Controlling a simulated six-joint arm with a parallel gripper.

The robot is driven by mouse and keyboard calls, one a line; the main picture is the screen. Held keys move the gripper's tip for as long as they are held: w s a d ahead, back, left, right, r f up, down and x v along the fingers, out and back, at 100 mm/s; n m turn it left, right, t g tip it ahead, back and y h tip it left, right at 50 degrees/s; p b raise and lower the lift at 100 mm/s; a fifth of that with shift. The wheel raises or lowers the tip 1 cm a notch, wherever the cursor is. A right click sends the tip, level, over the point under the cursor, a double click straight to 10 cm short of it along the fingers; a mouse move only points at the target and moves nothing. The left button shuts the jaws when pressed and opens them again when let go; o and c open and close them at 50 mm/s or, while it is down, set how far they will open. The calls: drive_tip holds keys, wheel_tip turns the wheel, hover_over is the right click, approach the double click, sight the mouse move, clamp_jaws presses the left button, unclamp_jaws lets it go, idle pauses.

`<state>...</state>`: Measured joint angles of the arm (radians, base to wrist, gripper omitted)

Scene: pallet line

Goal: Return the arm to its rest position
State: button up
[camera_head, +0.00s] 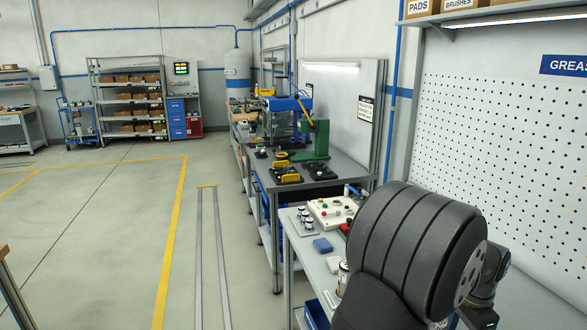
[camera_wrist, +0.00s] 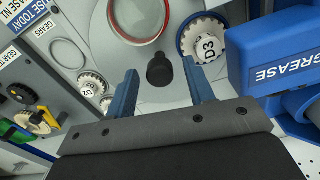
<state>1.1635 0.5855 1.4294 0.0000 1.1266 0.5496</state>
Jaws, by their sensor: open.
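My gripper (camera_wrist: 160,92) shows in the wrist view, its two blue-grey fingers apart and nothing visibly held. Between and beyond the fingertips is a black round knob (camera_wrist: 160,70) on a grey round plate (camera_wrist: 130,45); I cannot tell how far it is from the fingers. In the head view the gripper cannot be made out; large dark parts of my arm fill the lower right and hide part of the bench.
In the head view, a bench (camera_head: 305,255) holds a control box (camera_head: 332,212), with a green press (camera_head: 318,140) beyond. The floor (camera_head: 110,230) at left is largely open.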

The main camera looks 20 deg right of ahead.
drive_tip(key=shift+n, duration=0.8)
